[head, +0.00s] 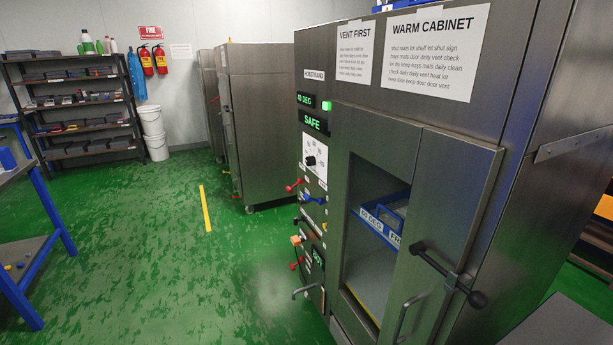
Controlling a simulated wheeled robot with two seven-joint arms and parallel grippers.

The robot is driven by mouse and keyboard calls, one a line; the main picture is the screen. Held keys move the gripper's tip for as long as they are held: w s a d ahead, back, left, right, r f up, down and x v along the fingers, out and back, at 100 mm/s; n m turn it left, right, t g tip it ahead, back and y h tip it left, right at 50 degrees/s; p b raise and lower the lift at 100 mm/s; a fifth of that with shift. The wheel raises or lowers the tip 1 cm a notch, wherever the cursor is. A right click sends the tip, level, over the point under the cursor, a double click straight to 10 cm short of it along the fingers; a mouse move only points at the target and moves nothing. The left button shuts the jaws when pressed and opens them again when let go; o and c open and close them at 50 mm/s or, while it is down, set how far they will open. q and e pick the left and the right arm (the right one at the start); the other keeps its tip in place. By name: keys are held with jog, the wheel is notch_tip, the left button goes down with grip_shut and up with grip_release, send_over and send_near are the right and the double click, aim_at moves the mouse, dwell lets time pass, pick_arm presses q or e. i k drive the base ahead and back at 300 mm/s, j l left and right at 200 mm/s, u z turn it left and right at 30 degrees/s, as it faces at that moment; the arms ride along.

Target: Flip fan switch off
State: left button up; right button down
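A steel warm cabinet (480,60) fills the right half of the head view. Its narrow control panel (313,150) holds a display reading "40 DEG", a green lamp (326,105) and a display reading "SAFE". Below them is a black dial knob (310,161) on a white scale. Further down are a red lever (294,186), a blue handle (307,197), an orange piece (296,240) and another red lever (296,265). The small labels are unreadable, so I cannot tell which control is the fan switch or how it is set. Neither gripper is in view.
The cabinet door (447,190) looks ajar, with a black bar handle (450,275) sticking out. Blue-rimmed trays (381,222) show inside. Another steel cabinet (268,125) stands behind. A blue-framed table (50,205) is at left. The green floor (150,260) between is clear.

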aim_at(308, 198)
jog(key=i+j+z, duration=0.1)
jog(key=i+j, duration=0.15)
jog(key=i+j+z, duration=0.1)
jog(key=i+j, duration=0.2)
jog(key=j, duration=0.15)
jog(key=i+j+z, duration=0.1)
jog(key=j, duration=0.25)
jog(key=i+j+z, duration=0.1)
jog(key=i+j, duration=0.25)
jog(key=i+j+z, duration=0.1)
jog(key=j, duration=0.4)
jog(key=i, duration=0.1)
